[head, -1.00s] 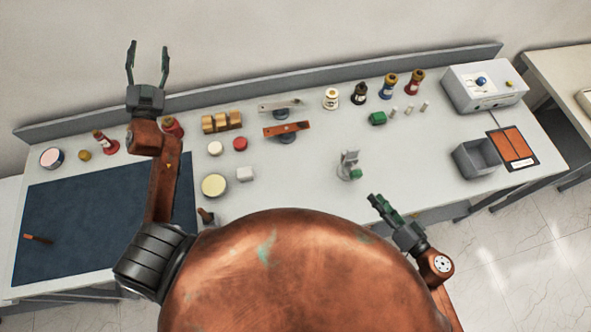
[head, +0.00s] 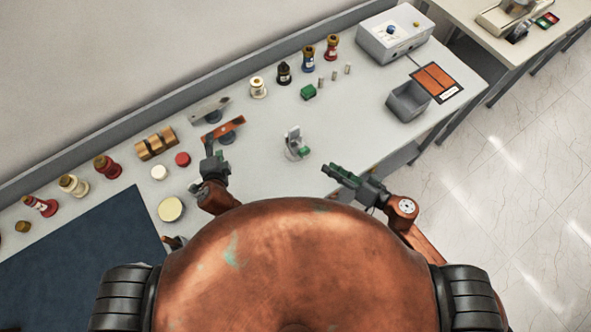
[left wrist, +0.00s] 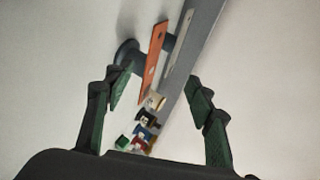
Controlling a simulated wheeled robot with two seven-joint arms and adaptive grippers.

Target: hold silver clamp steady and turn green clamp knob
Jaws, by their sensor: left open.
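The silver clamp (head: 292,138) stands upright on the grey table, right of centre in the head view. Its green knob (head: 303,152) is low on its right side. My left gripper (head: 208,148) is over the table to the left of the clamp, apart from it. In the left wrist view my left gripper (left wrist: 160,105) has its green fingers spread, with nothing held between them. The clamp cannot be made out in that view. My right gripper (head: 331,170) is near the table's front edge, right of and below the clamp, not touching it. Its finger gap is unclear.
A copper bar on a stand (head: 230,127) is close behind my left gripper. Several coloured bushings, including a blue one (head: 308,60), line the back. A green block (head: 308,91) and grey bin (head: 409,101) are beyond the clamp. Bare table surrounds the clamp.

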